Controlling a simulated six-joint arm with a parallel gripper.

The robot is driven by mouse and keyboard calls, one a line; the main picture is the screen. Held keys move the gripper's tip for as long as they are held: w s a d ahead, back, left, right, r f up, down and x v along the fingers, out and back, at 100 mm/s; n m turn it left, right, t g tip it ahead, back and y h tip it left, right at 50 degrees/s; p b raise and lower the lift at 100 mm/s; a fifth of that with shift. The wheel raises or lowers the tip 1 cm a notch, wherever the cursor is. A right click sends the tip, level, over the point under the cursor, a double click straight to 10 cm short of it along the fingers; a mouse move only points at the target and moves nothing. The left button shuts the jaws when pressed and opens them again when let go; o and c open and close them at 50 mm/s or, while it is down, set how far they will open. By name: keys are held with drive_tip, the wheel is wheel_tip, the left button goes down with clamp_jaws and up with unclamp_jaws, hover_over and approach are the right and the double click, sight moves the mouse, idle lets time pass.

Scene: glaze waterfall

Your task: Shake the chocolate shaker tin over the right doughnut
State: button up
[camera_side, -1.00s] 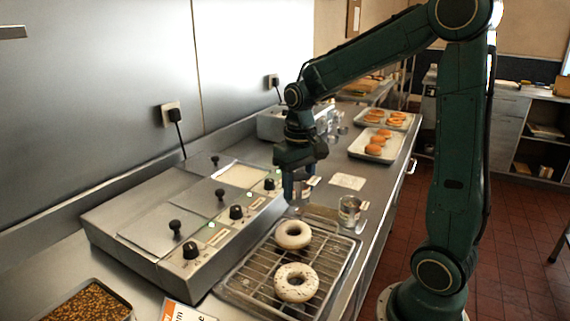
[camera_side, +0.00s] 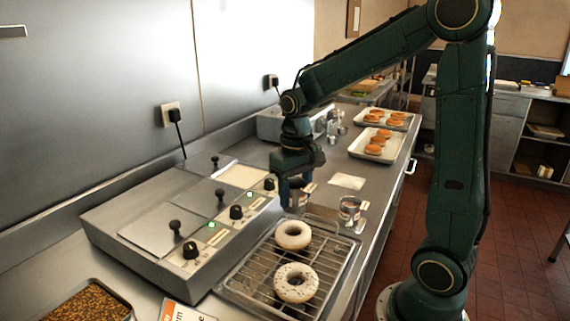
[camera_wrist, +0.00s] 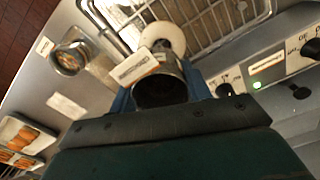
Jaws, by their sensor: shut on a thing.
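My gripper (camera_side: 297,197) is shut on a metal shaker tin, held above the counter just beyond the wire rack. In the wrist view the tin (camera_wrist: 160,88) shows as a dark round shape between my blue fingers. Its contents cannot be told. Two white-glazed doughnuts lie on the rack: the farther one (camera_side: 293,226), near my gripper, and the nearer one (camera_side: 296,293), which has dark specks. One doughnut (camera_wrist: 160,31) shows beyond the tin in the wrist view. A second metal tin (camera_side: 349,210) stands right of my gripper, and also shows in the wrist view (camera_wrist: 70,62).
The wire rack (camera_side: 343,262) sits on a tray at the counter's front edge. A lidded warmer unit (camera_side: 150,262) with knobs stands left. Trays of doughnuts (camera_side: 362,153) are at the back. A printed card (camera_wrist: 135,68) lies close to the tin in the wrist view.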

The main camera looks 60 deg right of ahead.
drive_tip(key=shift+d, duration=0.9)
drive_tip(key=shift+a, duration=2.2)
drive_tip(key=shift+d, duration=2.2)
drive_tip(key=shift+a, duration=0.1)
drive_tip(key=shift+r, duration=0.1)
drive_tip(key=shift+r, duration=2.45)
